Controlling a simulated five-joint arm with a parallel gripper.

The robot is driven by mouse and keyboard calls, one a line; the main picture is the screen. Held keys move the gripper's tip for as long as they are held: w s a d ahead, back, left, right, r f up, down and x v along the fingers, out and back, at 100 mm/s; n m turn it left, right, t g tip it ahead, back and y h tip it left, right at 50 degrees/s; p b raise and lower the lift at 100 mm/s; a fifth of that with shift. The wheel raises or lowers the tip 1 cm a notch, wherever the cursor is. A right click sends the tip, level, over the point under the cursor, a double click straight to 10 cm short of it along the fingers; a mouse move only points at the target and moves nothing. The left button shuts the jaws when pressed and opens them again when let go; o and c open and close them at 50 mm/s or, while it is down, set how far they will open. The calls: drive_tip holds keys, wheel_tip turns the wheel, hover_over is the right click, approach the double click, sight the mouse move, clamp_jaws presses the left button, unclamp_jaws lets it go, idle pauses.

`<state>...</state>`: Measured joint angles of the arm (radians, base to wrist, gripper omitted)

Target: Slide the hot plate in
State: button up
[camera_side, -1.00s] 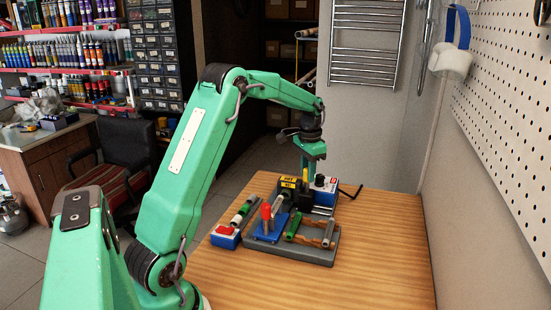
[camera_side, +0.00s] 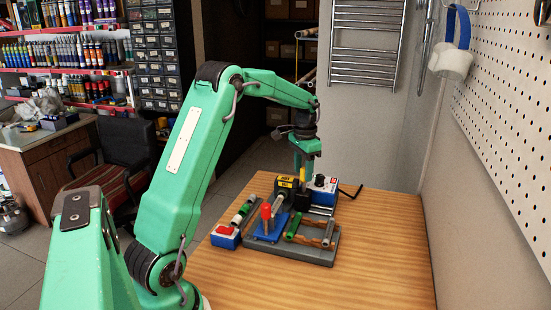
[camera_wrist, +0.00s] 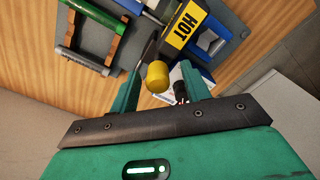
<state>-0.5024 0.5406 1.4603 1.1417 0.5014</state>
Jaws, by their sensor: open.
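The hot plate is a dark block with a yellow HOT label (camera_side: 285,181); the label (camera_wrist: 186,24) is large at the top of the wrist view. A yellow rounded knob (camera_wrist: 157,76) stands near it, and in the side view it shows as a small yellow upright (camera_side: 303,174). My gripper (camera_wrist: 161,74) is open, with the knob between its two green fingers and gaps visible beside it. In the side view my gripper (camera_side: 305,168) points down at the far end of the fixture. How the knob joins the plate is hidden.
A red-switch box (camera_side: 225,235) is at left. The front table (camera_side: 350,285) is clear.

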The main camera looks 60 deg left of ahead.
wheel_tip(320, 180, up, 7)
drive_tip(key=shift+r, duration=0.1)
idle(0.4)
drive_tip(key=shift+s+d+r, duration=0.1)
drive_tip(key=shift+d+r, duration=0.05)
drive_tip(key=s+d+r+t, duration=0.1)
drive_tip(key=s+d+r, duration=0.2)
drive_tip(key=s+d, duration=0.35)
drive_tip(key=s+d+r+t, duration=0.2)
drive_tip(key=s+d+r, duration=0.15)
drive_tip(key=d, duration=0.55)
drive_tip(key=s+d+f+t, duration=0.2)
drive_tip(key=s+d+f, duration=0.2)
drive_tip(key=s+d, duration=0.5)
drive_tip(key=shift+s+d+t, duration=0.15)
drive_tip(key=shift+s+t, duration=0.15)
drive_tip(key=shift+s, duration=1.75)
